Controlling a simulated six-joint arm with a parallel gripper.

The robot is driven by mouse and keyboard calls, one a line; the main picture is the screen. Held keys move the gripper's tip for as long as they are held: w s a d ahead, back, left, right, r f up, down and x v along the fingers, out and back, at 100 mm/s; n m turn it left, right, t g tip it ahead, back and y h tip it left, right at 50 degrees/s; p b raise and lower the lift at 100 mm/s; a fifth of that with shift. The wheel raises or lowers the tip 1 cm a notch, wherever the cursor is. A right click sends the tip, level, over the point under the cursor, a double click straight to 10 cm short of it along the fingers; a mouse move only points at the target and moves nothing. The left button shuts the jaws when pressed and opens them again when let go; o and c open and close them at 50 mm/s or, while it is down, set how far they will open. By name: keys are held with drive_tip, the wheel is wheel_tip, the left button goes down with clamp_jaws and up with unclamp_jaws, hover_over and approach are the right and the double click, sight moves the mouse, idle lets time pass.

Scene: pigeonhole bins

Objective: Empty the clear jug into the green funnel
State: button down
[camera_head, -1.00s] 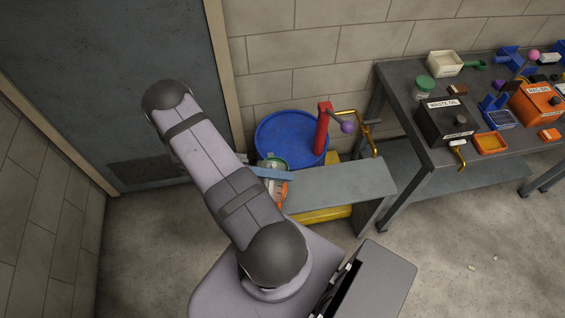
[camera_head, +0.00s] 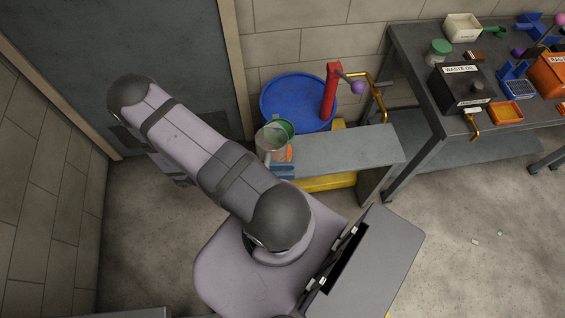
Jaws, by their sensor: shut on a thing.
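My gripper (camera_head: 284,171) shows only as blue fingers at the orange handle, below the jug's body. It is shut on the jug. My arm hides the rest of the gripper and the jug's lower part.
A blue drum (camera_head: 289,96) stands behind, by a red post (camera_head: 330,92) with a purple knob. A grey bench (camera_head: 345,150) is close on the right, over a yellow base (camera_head: 328,183). A cluttered worktable (camera_head: 409,60) bears a waste oil box (camera_head: 459,90).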

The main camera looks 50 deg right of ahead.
wheel_tip(320, 180, down, 2)
drive_tip(key=shift+a+f+m+h+b, duration=0.15)
drive_tip(key=shift+m+h+b, duration=0.15)
drive_tip(key=shift+m+b, duration=0.6)
drive_tip(key=shift+s, duration=0.1)
drive_tip(key=s+a+r+p, duration=0.2)
drive_tip(key=a+r+p, duration=0.2)
drive_tip(key=a, duration=0.1)
drive_tip(key=shift+s+a, duration=0.2)
drive_tip(key=shift+s, duration=0.15)
drive_tip(key=shift+r, duration=0.15)
